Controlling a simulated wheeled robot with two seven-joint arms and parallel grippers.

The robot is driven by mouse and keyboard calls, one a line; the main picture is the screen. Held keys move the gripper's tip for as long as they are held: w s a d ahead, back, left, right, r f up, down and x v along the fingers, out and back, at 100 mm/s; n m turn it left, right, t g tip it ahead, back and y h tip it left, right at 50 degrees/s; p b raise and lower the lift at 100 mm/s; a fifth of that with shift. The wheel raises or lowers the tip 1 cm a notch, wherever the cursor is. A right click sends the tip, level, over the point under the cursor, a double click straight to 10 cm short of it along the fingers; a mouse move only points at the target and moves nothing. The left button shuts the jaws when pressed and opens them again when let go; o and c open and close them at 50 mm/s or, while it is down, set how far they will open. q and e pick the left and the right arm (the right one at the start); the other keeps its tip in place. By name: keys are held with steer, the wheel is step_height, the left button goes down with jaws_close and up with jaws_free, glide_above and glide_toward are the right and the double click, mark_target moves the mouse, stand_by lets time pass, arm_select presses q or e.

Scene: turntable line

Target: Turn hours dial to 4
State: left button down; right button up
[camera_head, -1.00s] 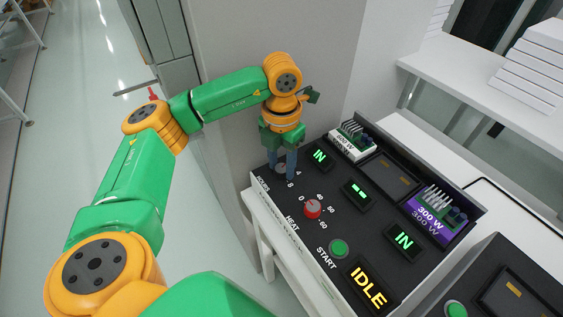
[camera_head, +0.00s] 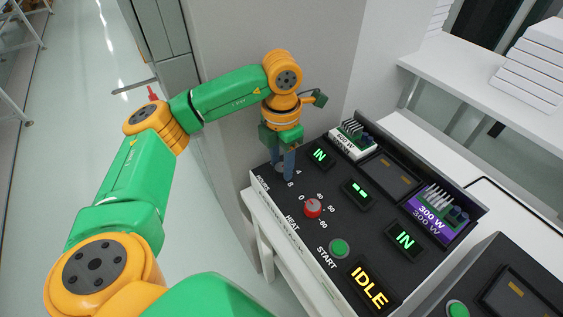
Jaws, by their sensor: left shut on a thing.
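The hours dial (camera_head: 281,168) is at the left end of the black control panel (camera_head: 325,232) and is mostly hidden by my left gripper. The marks 4 and 8 show beside it; I cannot read where its pointer stands. My left gripper (camera_head: 282,172) points down from above, its two blue fingers shut on the hours dial. My right gripper is not in view.
A red heat dial (camera_head: 313,208) and a green start button (camera_head: 339,248) sit close by on the panel. A yellow IDLE display (camera_head: 369,286) is at the front. A grey wall (camera_head: 305,70) rises close behind my left wrist.

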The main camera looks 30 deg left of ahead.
mark_target(281, 167)
arm_select(q)
steer(key=m, duration=0.6)
steer(key=shift+b, duration=0.35)
steer(key=shift+m, duration=0.4)
steer(key=shift+c, duration=2.1)
jaws_free()
steer(key=shift+r, duration=0.45)
step_height(281, 167, up, 6)
steer(key=shift+r+p, duration=0.15)
steer(key=shift+p, duration=0.35)
